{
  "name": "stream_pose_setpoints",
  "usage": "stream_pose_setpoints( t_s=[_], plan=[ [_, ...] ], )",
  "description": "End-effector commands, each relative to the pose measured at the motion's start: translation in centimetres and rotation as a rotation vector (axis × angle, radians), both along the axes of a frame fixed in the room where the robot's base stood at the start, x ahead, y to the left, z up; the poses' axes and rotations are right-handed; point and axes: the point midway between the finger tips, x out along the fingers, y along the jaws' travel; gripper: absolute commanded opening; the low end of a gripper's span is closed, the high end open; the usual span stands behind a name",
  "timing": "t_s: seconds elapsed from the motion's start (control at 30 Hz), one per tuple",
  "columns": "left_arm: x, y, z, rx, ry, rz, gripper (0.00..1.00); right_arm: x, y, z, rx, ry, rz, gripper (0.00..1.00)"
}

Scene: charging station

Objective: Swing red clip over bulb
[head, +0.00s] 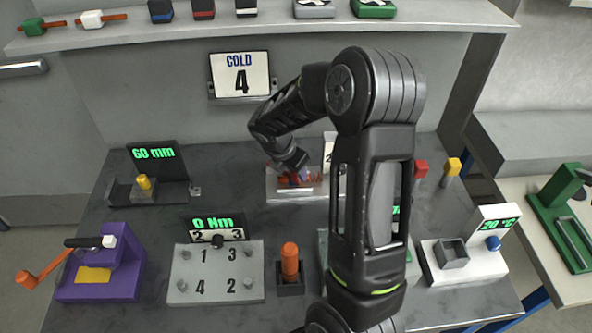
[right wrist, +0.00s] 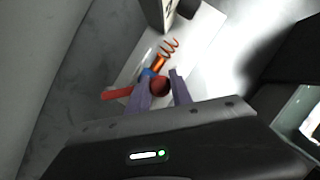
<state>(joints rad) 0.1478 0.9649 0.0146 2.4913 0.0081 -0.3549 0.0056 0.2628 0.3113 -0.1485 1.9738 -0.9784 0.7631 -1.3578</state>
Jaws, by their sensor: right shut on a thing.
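My right gripper (head: 295,166) reaches down to a small device on a pale base (head: 283,197) at the back middle of the table. In the right wrist view its two fingers (right wrist: 161,80) stand on either side of a dark red round knob (right wrist: 160,86), which seems to belong to the red clip. A red bar (right wrist: 116,94) sticks out to the left of the fingers. A blue piece (right wrist: 148,73) and an orange body with a thin red coil (right wrist: 170,47) lie just beyond. I cannot make out the bulb for certain. My left gripper is not in view.
Left are a purple fixture (head: 105,265) with an orange handle and a grey numbered block (head: 215,272). An orange peg (head: 290,260) stands front middle. A white station (head: 468,262) is at right. My arm hides the table's centre right.

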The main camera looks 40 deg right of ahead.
Motion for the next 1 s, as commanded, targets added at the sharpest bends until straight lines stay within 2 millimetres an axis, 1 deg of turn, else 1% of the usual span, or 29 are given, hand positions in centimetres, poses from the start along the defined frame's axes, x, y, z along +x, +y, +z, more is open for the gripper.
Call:
stream_pose_setpoints(
  t_s=[0.07, 0.1, 0.33, 0.67, 0.83, 1.0],
  plan=[
    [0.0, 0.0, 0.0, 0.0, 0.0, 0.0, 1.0, 0.0, -0.1, 0.1, -0.001, -0.001, -0.002, 0.0],
    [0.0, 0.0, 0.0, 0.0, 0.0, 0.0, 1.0, 0.0, -0.1, 0.1, -0.001, -0.001, -0.002, 0.29],
    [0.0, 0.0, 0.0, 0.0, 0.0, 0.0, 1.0, 0.0, 0.0, 0.0, -0.001, -0.001, -0.002, 0.48],
    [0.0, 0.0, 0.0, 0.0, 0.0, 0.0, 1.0, 0.0, 0.1, 0.2, -0.001, -0.002, -0.001, 0.48],
    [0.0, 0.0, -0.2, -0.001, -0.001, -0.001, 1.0, 0.1, 0.7, 1.8, -0.001, -0.005, -0.002, 0.48],
    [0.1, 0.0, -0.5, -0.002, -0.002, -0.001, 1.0, 0.0, 1.8, 4.4, -0.001, -0.006, -0.002, 0.48]
  ],
)
